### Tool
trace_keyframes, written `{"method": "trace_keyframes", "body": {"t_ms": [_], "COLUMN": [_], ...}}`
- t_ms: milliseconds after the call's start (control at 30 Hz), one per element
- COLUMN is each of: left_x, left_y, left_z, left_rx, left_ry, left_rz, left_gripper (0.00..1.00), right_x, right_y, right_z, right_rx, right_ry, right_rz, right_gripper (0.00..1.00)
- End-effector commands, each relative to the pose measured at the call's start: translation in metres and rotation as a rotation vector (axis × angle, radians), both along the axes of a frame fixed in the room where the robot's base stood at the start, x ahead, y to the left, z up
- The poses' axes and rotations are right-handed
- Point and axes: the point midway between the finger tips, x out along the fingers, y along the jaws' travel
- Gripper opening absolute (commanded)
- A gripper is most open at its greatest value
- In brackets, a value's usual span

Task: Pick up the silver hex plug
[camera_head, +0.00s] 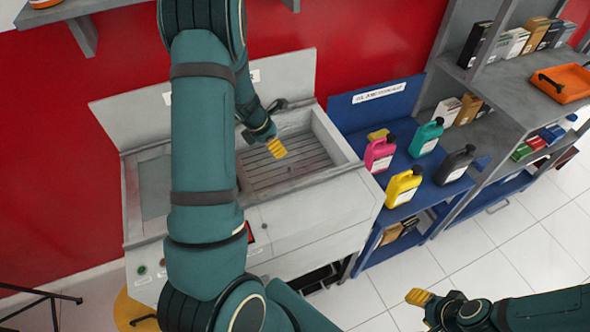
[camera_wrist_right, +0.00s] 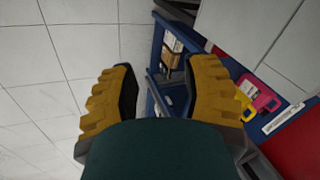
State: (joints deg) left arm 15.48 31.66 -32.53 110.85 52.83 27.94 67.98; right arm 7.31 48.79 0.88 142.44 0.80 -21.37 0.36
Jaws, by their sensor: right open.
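I cannot make out the silver hex plug in either view. My left gripper (camera_head: 277,148) hangs over the slatted basin of the grey washing station (camera_head: 325,205). Its yellow fingertips overlap in the view, so its opening cannot be judged, and I see nothing clearly held. My right gripper (camera_head: 418,297) is low at the right, above the tiled floor and in front of the blue shelf unit. In the right wrist view its two yellow fingers (camera_wrist_right: 163,90) stand wide apart with nothing between them.
A blue shelf unit (camera_head: 365,140) right of the station holds pink, teal, yellow and black jugs (camera_head: 403,187). A grey shelf (camera_head: 495,105) with boxes and an orange tray (camera_head: 563,83) stands further right. The white tiled floor (camera_head: 480,250) in front is open.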

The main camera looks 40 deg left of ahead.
Motion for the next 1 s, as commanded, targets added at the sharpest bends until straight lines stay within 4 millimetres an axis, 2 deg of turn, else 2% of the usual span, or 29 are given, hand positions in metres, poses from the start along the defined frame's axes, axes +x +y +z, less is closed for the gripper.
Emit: {"method": "trace_keyframes", "body": {"t_ms": [400,767,1000], "left_x": [0.023,0.031,0.04], "left_y": [-0.011,-0.016,-0.024], "left_z": [-0.067,-0.087,-0.12], "left_rx": [0.0,0.001,0.0], "left_ry": [0.003,0.002,0.002], "left_rz": [0.0,-0.002,-0.001], "left_gripper": [0.57,0.57,0.57], "right_x": [-0.006,-0.009,-0.012], "right_y": [0.001,0.002,0.002], "right_z": [-0.021,-0.026,-0.037], "right_rx": [0.003,0.005,0.007], "right_ry": [0.014,0.019,0.026], "right_rz": [0.012,0.016,0.022], "right_gripper": [0.47,0.47,0.47]}}
